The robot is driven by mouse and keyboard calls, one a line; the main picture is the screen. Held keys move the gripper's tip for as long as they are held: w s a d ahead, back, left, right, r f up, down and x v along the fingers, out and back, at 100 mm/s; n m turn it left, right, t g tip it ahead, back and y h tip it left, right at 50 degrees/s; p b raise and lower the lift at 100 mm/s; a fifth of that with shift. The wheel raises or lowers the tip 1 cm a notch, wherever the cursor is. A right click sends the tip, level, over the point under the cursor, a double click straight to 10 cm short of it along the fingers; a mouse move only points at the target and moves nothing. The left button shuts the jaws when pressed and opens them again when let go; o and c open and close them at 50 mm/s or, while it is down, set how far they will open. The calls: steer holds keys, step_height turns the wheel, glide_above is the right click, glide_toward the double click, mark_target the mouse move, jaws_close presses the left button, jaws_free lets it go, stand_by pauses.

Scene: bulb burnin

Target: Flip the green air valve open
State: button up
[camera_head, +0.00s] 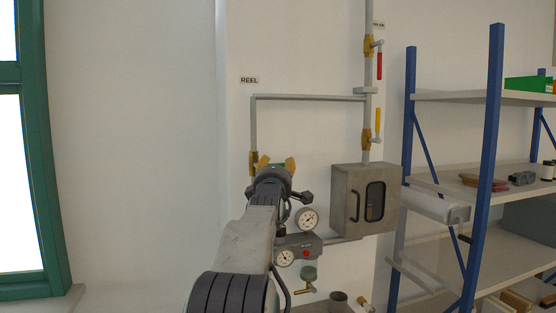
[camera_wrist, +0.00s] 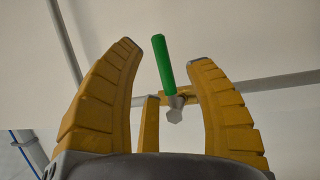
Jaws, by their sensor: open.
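In the head view, my gripper (camera_head: 276,163) is at the foot of the left vertical pipe, beside a brass fitting (camera_head: 253,158). My arm hides most of that valve.
A red-handled valve (camera_head: 379,66) and a yellow-handled valve (camera_head: 377,120) are on the right pipe. A grey box (camera_head: 350,205) with a dark window and gauges (camera_head: 307,219) are right of my arm. A blue-framed shelf (camera_head: 490,150) stands farther right. The wall left is bare.

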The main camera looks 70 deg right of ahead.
steer(key=shift+p+x, duration=0.6)
steer(key=shift+x, duration=0.8)
jaws_close()
